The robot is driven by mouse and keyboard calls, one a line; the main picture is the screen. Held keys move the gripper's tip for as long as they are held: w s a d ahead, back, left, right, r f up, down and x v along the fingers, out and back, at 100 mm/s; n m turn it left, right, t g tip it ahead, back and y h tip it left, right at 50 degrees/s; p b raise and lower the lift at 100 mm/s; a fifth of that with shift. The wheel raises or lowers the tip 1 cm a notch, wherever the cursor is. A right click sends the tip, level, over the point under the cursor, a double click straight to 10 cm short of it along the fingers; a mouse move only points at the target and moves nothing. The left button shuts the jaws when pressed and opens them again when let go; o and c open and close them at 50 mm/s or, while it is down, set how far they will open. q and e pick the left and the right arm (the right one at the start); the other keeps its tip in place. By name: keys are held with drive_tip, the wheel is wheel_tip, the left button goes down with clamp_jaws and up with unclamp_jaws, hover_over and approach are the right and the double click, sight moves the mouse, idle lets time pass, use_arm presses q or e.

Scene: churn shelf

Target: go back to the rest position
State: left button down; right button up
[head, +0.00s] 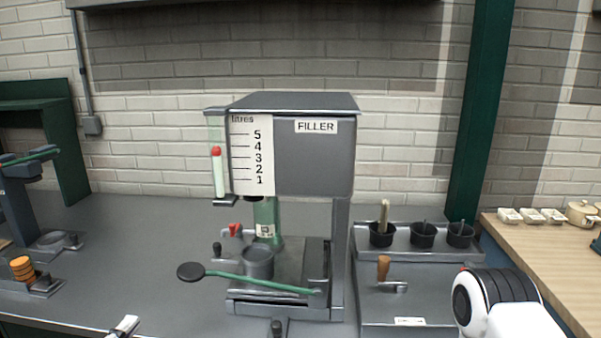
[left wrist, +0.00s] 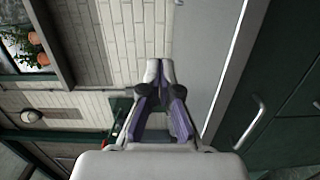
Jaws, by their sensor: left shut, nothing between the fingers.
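The tip of my left gripper (head: 125,325) shows at the bottom edge of the head view, left of the middle, in front of the counter. In the left wrist view my left gripper (left wrist: 158,70) is shut with its fingertips together and nothing between them. The picture there is turned on its side, with a brick wall and dark green cabinet fronts behind the fingers. A white and black part of my right arm shows at the bottom right of the head view. My right gripper is not in view.
The filler machine (head: 300,150) stands mid-counter, with a metal cup (head: 258,263) under it and a green lever (head: 265,284) across its front. A grey stand (head: 400,270) holds black pots. Orange discs (head: 21,269) sit at left. The counter (head: 140,250) between is clear.

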use_arm(q)
drive_tip(key=s+d+f+m+g+h, duration=0.1)
drive_tip(key=s+d+f+m+g, duration=0.35)
drive_tip(key=f, duration=0.65)
drive_tip(key=s+d+f+m+g, duration=0.2)
drive_tip(key=s+d+f+g, duration=0.4)
drive_tip(key=f, duration=0.6)
drive_tip(key=s+a+f+m+g+y, duration=0.2)
drive_tip(key=s+f+m+g, duration=0.1)
drive_tip(key=s, duration=0.5)
drive_tip(key=s+a+f+m+g+y, duration=0.1)
drive_tip(key=s+f+m+g, duration=0.3)
drive_tip(key=s, duration=0.4)
drive_tip(key=shift+s+a+f+m+y, duration=0.15)
drive_tip(key=shift+a+f+m+y, duration=0.35)
drive_tip(key=shift+f+m, duration=0.35)
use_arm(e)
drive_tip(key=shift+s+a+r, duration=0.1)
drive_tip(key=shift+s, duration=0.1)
use_arm(q)
drive_tip(key=shift+r, duration=0.15)
